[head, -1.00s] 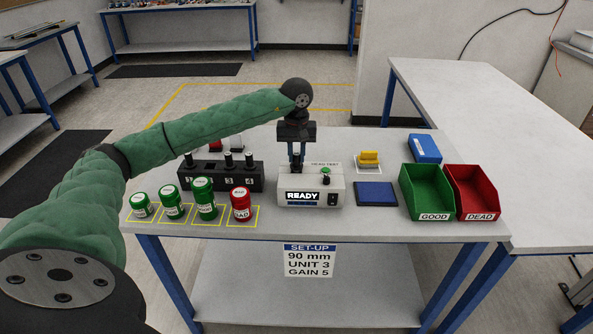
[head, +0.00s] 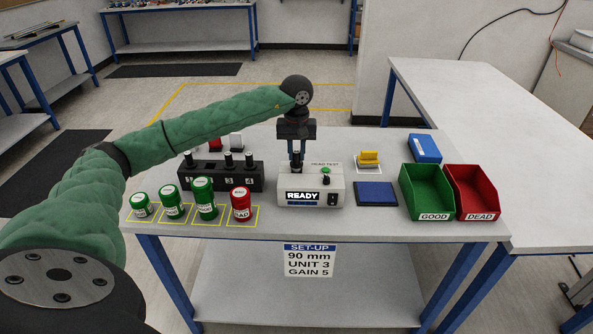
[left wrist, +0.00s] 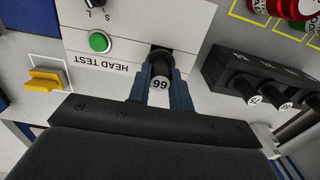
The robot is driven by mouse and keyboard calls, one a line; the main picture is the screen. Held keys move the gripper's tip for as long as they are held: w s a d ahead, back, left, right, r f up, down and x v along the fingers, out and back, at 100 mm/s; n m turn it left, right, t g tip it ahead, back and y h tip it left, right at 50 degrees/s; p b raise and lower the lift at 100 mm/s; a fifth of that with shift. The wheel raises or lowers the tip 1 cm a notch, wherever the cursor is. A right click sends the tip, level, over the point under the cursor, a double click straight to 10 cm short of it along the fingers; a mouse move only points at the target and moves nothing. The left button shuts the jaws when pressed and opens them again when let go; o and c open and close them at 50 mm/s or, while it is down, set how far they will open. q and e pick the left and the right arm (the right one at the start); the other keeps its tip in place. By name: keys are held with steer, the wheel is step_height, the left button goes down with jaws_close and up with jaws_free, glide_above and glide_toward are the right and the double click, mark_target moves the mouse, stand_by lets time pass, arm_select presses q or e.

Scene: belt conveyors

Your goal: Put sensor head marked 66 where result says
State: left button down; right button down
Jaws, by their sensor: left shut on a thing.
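My left gripper (head: 296,152) is shut on a dark sensor head (left wrist: 160,62) at the socket of the head tester (head: 312,186). Its white round label shows two like digits, 66 or 99 depending on which way up it is read. It is upright; I cannot tell how deep it sits in the socket. The tester's screen (head: 302,196) reads READY, and a green button (head: 326,170) is on top. A black rack (head: 218,176) left of the tester holds 3 other sensor heads; slot 2 looks empty. My right gripper is not in view.
A green GOOD bin (head: 428,192) and a red DEAD bin (head: 471,191) stand at the right. A blue pad (head: 376,194) and a yellow block (head: 368,158) lie between. Several green and red canisters (head: 204,198) line the front left. A set-up card (head: 309,260) reads 90 mm, UNIT 3, GAIN 5.

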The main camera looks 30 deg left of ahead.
arm_select(q)
steer(key=shift+r, duration=0.15)
steer(key=shift+r+p, duration=0.55)
steer(key=shift+r, duration=2.6)
